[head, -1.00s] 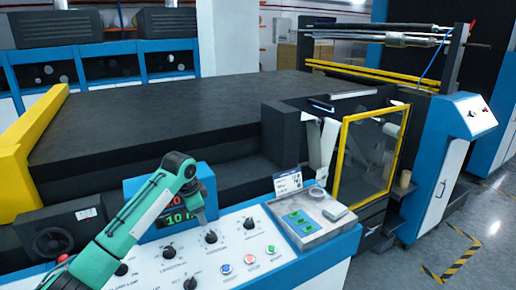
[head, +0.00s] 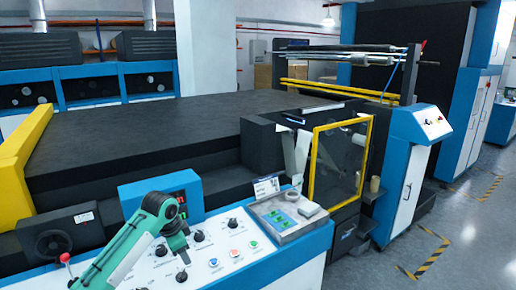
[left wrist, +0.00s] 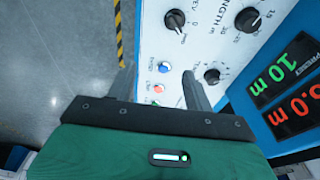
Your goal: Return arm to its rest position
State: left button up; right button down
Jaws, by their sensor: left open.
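My left gripper (head: 184,260) is over the white control panel, in front of its upper row of knobs. In the left wrist view its two fingers (left wrist: 158,84) are spread apart with nothing between them. The panel (left wrist: 150,45) shows beyond them, with black knobs (left wrist: 175,20), a blue button (left wrist: 162,67) and a red button (left wrist: 158,88). A green display (left wrist: 281,64) reads 10 m; a red display (left wrist: 300,104) below it is partly cut off. My right gripper is not in view.
A grey tray (head: 290,232) with green pieces sits at the panel's right end. A red-knobbed lever (head: 65,258) stands at the left, close to my arm. The yellow-framed door (head: 312,165) and black machine bed (head: 150,135) lie behind. Open floor (head: 465,240) is at the right.

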pick_arm(q)
jog(key=s+d+f+n+h, duration=0.1)
jog(key=s+d+f, duration=0.2)
jog(key=s+f, duration=0.6)
jog(key=s+d+f+n, duration=0.25)
jog(key=s+f, duration=0.35)
jog(key=s, duration=0.5)
jog(key=s+a+n+y, duration=0.1)
jog(key=s+a+n, duration=0.2)
jog(key=s, duration=0.9)
jog(key=s+a+n+y, duration=0.1)
jog(key=s+a+n, duration=0.2)
jog(key=s, duration=1)
notch_tip(320, 180, down, 32)
jog(key=s+a+f+g, duration=0.2)
jog(key=s+a+f, duration=0.1)
jog(key=s+f, duration=1.6)
jog(key=shift+s+f, duration=0.15)
jog(key=shift+s, duration=0.15)
